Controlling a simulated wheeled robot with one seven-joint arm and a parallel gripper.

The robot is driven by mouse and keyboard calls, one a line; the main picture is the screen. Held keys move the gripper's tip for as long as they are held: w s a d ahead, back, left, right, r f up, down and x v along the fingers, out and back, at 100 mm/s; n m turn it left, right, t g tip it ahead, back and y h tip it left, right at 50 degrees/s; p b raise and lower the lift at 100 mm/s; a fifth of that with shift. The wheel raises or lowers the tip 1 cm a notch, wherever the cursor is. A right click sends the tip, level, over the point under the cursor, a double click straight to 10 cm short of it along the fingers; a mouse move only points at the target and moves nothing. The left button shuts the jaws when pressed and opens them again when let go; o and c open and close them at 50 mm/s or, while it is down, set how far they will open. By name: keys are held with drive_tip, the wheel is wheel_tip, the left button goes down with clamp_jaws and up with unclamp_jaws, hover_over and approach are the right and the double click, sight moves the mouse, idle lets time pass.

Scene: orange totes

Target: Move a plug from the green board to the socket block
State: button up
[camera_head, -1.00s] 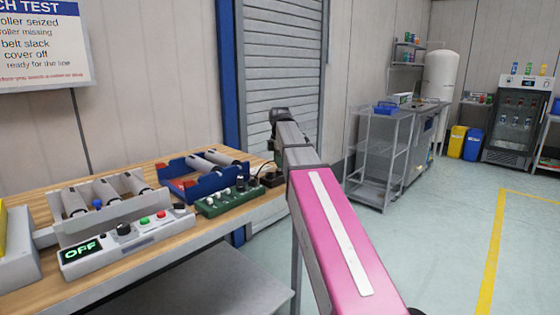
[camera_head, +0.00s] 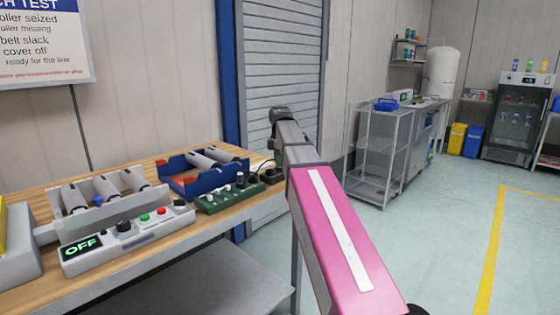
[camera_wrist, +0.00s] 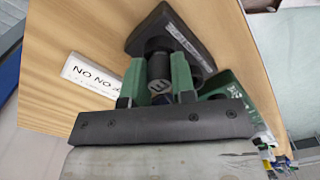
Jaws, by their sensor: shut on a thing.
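In the wrist view my gripper (camera_wrist: 159,88) has its green fingers closed around a black plug (camera_wrist: 160,91), whose round end faces the camera. The plug is right in front of the dark socket block (camera_wrist: 140,38); I cannot tell whether it is seated in it. Another black cylinder stands beside the plug. The green board (camera_wrist: 232,50) is at the right of the wrist view. In the head view the green board (camera_head: 228,203) carries several white and dark plugs, and the black socket block (camera_head: 271,177) is just right of it. My arm hides my gripper there.
A blue tray with rollers (camera_head: 180,177) stands behind the green board. A grey control box (camera_head: 130,238) reading OFF is at left on the wooden bench (camera_head: 130,165). A white label (camera_wrist: 95,75) lies near the socket block. A wire shelf (camera_head: 375,150) stands farther right.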

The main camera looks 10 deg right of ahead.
drive_tip(key=o, duration=1)
drive_tip(key=shift+r, duration=0.1)
wheel_tip(320, 180, up, 10)
drive_tip(key=shift+r, duration=0.25)
